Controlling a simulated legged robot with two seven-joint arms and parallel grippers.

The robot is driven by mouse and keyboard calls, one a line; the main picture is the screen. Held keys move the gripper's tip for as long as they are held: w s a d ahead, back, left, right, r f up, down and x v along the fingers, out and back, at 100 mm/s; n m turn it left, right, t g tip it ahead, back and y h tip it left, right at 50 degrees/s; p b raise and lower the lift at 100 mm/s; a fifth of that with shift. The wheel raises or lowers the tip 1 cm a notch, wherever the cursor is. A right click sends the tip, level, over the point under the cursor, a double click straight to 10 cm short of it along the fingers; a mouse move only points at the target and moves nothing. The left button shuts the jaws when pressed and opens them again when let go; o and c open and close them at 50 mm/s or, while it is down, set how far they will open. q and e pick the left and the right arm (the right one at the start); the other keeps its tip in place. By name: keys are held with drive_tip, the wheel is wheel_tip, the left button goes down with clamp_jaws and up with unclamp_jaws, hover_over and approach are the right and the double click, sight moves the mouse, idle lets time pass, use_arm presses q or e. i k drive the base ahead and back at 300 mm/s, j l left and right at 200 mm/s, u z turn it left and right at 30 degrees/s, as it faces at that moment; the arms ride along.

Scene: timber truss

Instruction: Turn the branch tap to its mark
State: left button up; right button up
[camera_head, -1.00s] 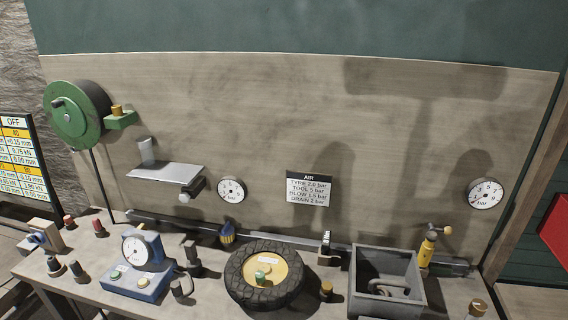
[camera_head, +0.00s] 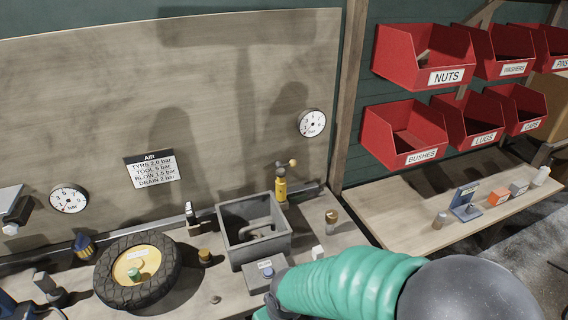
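A yellow upright fitting with a lever and ball-ended handle (camera_head: 281,182), which looks like a tap, stands on the rail at the back of the bench, behind the grey open tray. I cannot read a mark on it or tell for certain that it is the branch tap. A round white gauge (camera_head: 311,123) is on the board above it. My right arm, in a green ribbed sleeve, comes in from the bottom right and covers the bench front; its gripper does not show. My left gripper is not in view.
Red bins (camera_head: 400,133) hang at the right above a wooden shelf (camera_head: 392,222).

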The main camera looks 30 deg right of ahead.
sight(292, 162)
drive_tip(key=z, duration=1.3)
